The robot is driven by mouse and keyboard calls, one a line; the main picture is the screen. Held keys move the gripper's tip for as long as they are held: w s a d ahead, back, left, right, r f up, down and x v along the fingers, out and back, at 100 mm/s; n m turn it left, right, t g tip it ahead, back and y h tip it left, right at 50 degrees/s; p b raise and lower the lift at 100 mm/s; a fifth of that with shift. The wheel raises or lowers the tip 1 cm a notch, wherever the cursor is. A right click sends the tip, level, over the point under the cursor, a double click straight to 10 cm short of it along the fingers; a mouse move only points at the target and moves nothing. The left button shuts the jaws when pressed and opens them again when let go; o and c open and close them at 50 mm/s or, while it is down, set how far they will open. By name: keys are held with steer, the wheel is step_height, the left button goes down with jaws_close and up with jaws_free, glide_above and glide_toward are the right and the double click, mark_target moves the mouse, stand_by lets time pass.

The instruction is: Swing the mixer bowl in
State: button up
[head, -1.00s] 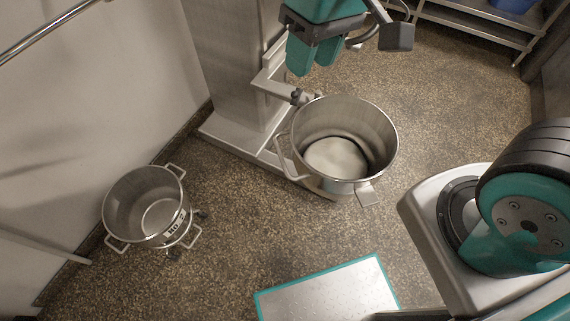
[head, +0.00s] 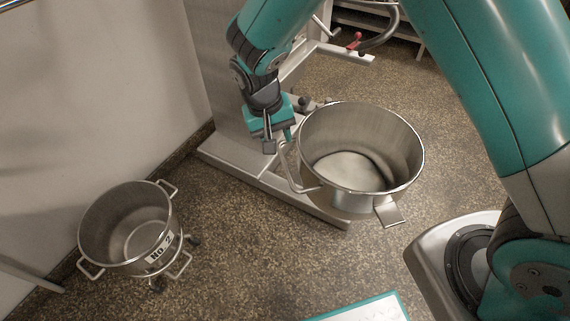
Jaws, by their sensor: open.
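The steel mixer bowl (head: 352,185) sits beside the mixer column (head: 205,60), above the mixer's foot (head: 265,182). It is upright and looks empty. A bent rod handle (head: 291,172) sticks out on its left side, and a flat lug (head: 390,212) on its front right. My gripper (head: 279,145) is open and points down at the upper end of the rod handle. I cannot tell whether its fingers are around the rod or just beside it. My arm hides part of the column and the bowl's mount.
A second steel bowl (head: 150,225) marked "No 2" stands on a wheeled dolly by the left wall. A teal-edged plate (head: 365,312) is at the bottom. A curved mixer hook (head: 385,32) and a red-knobbed lever (head: 355,40) are at the top. Floor between is clear.

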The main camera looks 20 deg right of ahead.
mark_target(286, 166)
steer(key=f, duration=0.3)
steer(key=d+f, duration=0.1)
steer(key=f, duration=0.2)
steer(key=d+f+b, duration=0.1)
steer(key=f, duration=0.3)
steer(key=shift+f, duration=0.1)
jaws_close()
